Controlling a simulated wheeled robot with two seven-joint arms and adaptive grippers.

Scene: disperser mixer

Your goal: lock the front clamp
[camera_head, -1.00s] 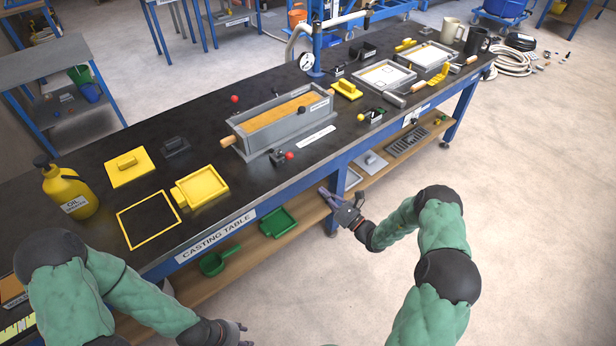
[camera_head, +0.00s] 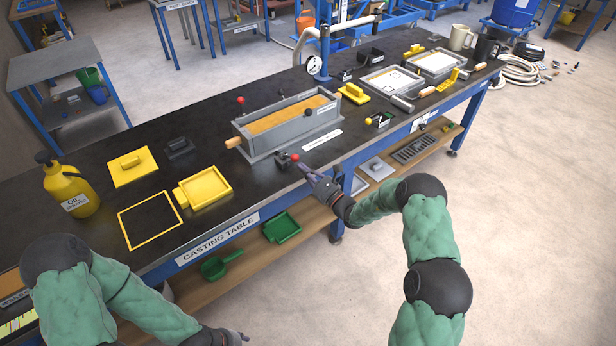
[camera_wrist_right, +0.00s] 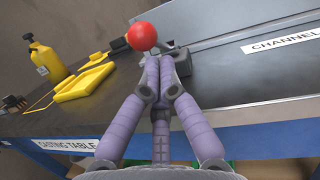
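The front clamp (camera_head: 282,159) is a small dark clamp with a red ball knob (camera_head: 295,158), at the near side of the grey channel mould (camera_head: 262,146). My right gripper (camera_head: 301,165) is at the knob, its fingers pointing at the clamp. In the right wrist view the red ball (camera_wrist_right: 141,37) shows just beyond the fingertips (camera_wrist_right: 158,62), which are together with nothing visible between them. Whether they touch the lever is unclear. Part of the dark clamp body (camera_wrist_right: 182,62) shows beside them. My left gripper (camera_head: 236,338) is low at the bottom edge, its fingers unclear.
Another red knob (camera_head: 240,100) stands at the mould's far side. Yellow tray (camera_head: 205,188), yellow oil bottle (camera_head: 70,190) and a small black part with a yellow piece (camera_head: 380,119) are on the casting table (camera_head: 100,235).

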